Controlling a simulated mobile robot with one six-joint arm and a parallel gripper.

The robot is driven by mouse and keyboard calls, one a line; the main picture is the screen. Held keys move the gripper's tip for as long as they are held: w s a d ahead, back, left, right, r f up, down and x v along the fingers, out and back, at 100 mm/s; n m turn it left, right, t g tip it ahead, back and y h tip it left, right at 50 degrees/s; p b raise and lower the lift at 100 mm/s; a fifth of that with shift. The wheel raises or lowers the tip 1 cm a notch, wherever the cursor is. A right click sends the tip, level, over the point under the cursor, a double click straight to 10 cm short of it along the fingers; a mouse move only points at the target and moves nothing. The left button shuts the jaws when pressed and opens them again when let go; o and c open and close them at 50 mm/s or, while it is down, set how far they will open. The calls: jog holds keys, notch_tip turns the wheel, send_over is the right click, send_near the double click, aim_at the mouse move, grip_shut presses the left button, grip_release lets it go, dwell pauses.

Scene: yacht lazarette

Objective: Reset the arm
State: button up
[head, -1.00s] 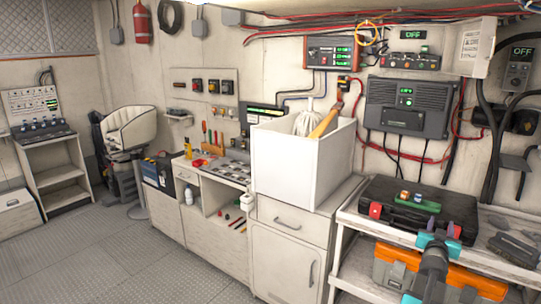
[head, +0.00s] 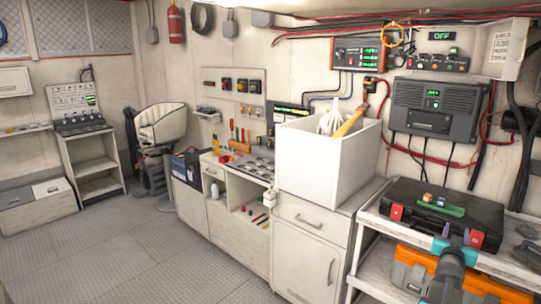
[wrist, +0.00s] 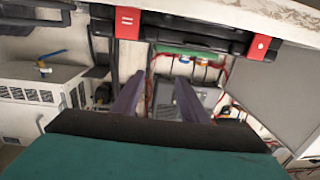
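My gripper (head: 458,238) is teal with two purple fingers. In the head view it stands at the lower right, in front of the black case (head: 418,217) on the white shelf unit. In the wrist view the two fingers (wrist: 158,97) stand apart with nothing held between them. The case's dark edge with two red latches crosses the top of the wrist view (wrist: 190,38). A green object (head: 440,206) lies on the case's lid. I cannot tell the exact gap between the fingers and the case.
An orange and grey toolbox (head: 455,283) sits on the shelf below the case, close to my arm. A white open bin (head: 322,168) stands on the cabinet to the left. The grey floor (head: 150,255) is clear at the left.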

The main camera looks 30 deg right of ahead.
jog(key=w+a+f+n+t+y, duration=0.25)
jog(key=w+a+f, duration=0.55)
jog(key=w+a, duration=0.4)
jog(key=w+a+f+n+t+y, duration=0.1)
jog(key=w+a+f+n+y, duration=0.15)
jog(key=w+a+f, duration=0.9)
jog(key=w+a+f+n+g+y, duration=0.1)
jog(key=w+a+f+y, duration=0.2)
jog(key=a+f, duration=0.7)
jog(key=w+a+f+n+g+y, duration=0.1)
jog(key=w+a+f+y, duration=0.4)
jog(key=a, duration=0.9)
jog(key=s+a+f+n+g+y, duration=0.1)
jog(key=s+a+f+n+g, duration=0.15)
jog(key=s+a+f, duration=0.75)
jog(key=s+a+f+n+g+y, duration=0.1)
jog(key=s+a+f+g, duration=0.2)
jog(key=s+a+f, duration=0.7)
jog(key=s+a+n+g, duration=0.1)
jog(key=s+a+g, duration=0.2)
jog(key=s, duration=0.3)
jog(key=s+a+r+g, duration=0.1)
jog(key=s+a+g, duration=0.2)
jog(key=s, duration=0.4)
jog(key=s+a+n+g+y, duration=0.1)
jog(key=s+a+g, duration=0.2)
jog(key=s, duration=0.4)
jog(key=shift+a+r+n, duration=0.25)
jog(key=shift+n, duration=0.1)
